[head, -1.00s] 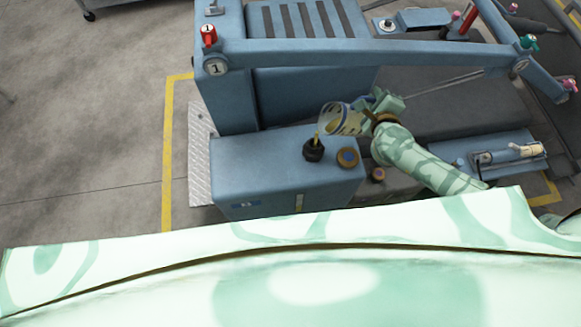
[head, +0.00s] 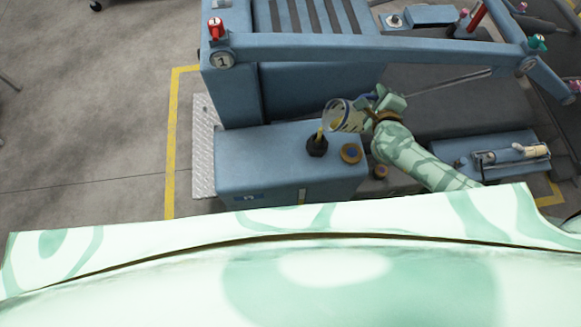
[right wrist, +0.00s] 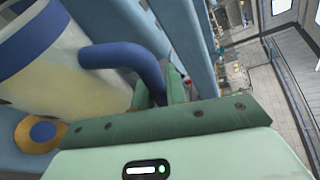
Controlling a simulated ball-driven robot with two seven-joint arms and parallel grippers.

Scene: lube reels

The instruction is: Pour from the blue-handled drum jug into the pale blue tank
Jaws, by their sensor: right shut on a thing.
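The drum jug (head: 341,117) is a clear, pale vessel, tilted with its mouth to the left above the pale blue tank (head: 262,165). A yellow stream runs from its lip down to the black filler neck (head: 317,146) on the tank's top. My right gripper (head: 372,103) is shut on the jug's blue handle. In the right wrist view the jug (right wrist: 65,50) fills the upper left and the thick blue handle (right wrist: 125,58) sits at the jaws (right wrist: 160,92). The liquid level inside the tank is hidden. My left gripper is not in view.
A brown cap with a blue centre (head: 351,153) lies on the tank top beside the neck. A blue frame bar (head: 370,46) runs behind the jug. A pump unit (head: 505,157) stands at the right. Open floor (head: 90,130) lies left of the yellow line.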

